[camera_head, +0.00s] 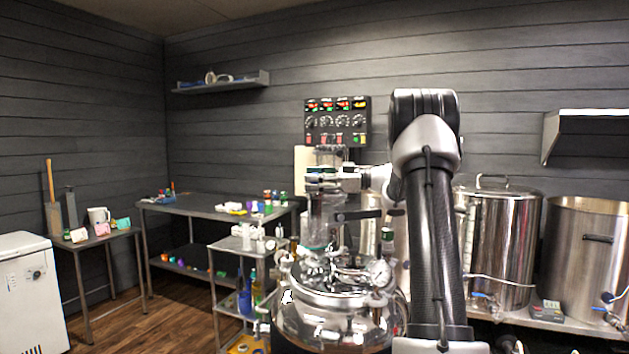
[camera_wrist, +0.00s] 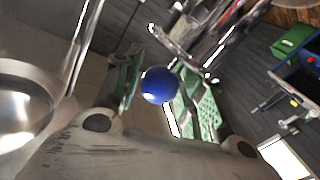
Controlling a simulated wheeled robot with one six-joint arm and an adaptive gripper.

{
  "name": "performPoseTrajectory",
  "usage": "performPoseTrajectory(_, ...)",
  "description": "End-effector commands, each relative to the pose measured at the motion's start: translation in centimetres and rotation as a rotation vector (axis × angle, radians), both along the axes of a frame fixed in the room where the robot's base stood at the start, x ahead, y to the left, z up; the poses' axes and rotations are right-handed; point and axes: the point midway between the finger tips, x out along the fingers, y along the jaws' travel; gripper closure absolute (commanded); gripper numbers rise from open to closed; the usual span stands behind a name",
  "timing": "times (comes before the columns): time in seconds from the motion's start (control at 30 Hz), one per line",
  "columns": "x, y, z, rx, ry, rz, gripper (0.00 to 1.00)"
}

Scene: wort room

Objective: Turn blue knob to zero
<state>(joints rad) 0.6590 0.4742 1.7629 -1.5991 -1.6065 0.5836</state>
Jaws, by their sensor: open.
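The blue knob (camera_wrist: 158,85) is a round, glossy ball in the middle of the wrist view. It lies between the two green-padded fingers of my gripper (camera_wrist: 162,92). The fingers are apart, one on each side of the knob in that picture. I cannot tell whether either finger touches it. In the head view my gripper (camera_head: 322,181) points left, in front of the control panel and above the steel and glass vessel (camera_head: 330,300). I cannot make out the blue knob in the head view. Any scale or zero mark on it is not visible.
A control panel (camera_head: 337,121) with lit displays and dials hangs on the back wall. A pressure gauge (camera_head: 380,272) and fittings crowd the vessel's lid. A small cart (camera_head: 228,247) with bottles stands left of it. Steel kettles (camera_head: 503,235) stand at the right.

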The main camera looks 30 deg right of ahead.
Motion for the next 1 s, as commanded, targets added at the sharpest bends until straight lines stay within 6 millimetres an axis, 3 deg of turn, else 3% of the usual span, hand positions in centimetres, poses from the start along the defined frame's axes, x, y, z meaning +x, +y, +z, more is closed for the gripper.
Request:
performPoseTrajectory(0.17, -0.5, -0.8, 0.0, 0.0, 0.0, -0.002, 0.6)
performPoseTrajectory(0.5, -4.6, -6.7, 0.0, 0.0, -0.001, -0.005, 0.6)
performPoseTrajectory(0.7, -6.4, -9.2, 0.0, 0.001, 0.0, -0.002, 0.6)
performPoseTrajectory(1.0, -6.9, -9.9, 0.0, 0.0, 0.0, 0.0, 0.6)
